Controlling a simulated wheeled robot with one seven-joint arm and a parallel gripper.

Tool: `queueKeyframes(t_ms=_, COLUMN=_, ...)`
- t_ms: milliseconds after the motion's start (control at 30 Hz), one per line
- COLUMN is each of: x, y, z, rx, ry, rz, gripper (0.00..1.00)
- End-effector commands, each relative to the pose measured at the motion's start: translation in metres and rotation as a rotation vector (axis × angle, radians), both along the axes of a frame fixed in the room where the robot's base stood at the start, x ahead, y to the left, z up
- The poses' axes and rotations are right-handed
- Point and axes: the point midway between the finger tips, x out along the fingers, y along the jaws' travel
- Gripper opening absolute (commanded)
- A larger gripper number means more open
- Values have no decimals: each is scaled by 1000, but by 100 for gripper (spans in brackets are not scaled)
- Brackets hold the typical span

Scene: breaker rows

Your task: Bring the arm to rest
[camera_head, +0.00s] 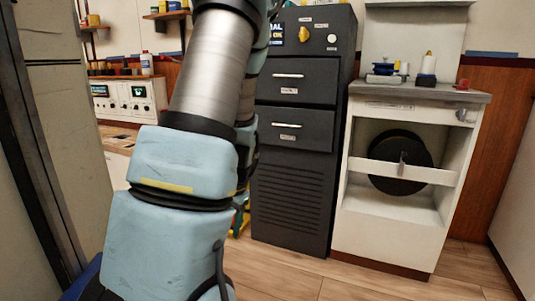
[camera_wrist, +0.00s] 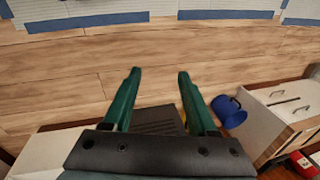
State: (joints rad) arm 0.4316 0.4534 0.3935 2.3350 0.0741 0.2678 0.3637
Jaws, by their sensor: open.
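My gripper (camera_wrist: 156,102) shows in the wrist view with two green fingers apart and nothing between them. It is open and touches nothing that I can see. Beyond the fingers are wooden planks (camera_wrist: 60,75). In the head view my arm, light blue and silver, rises through the left middle of the picture and leaves it at the top. The gripper itself is out of the head view.
A dark cabinet (camera_head: 292,195) with two drawers stands right behind the arm. A white unit (camera_head: 385,233) with a black reel (camera_head: 385,155) is to its right. A blue mug-like container (camera_wrist: 229,111) is right of the fingers. Bare floor (camera_head: 290,272) lies in front.

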Motion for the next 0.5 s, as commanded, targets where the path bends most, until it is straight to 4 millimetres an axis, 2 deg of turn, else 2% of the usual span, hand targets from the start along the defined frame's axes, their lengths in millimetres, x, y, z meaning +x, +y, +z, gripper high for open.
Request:
queueKeyframes(t_ms=33, x=-13, y=-7, z=14, rx=-56, ry=-11, rz=65, gripper=58)
queueKeyframes(t_ms=200, x=-50, y=-25, z=46, rx=-166, ry=-21, rz=223, gripper=58)
queueKeyframes(t_ms=500, x=-100, y=-39, z=84, rx=-249, ry=-44, rz=403, gripper=58)
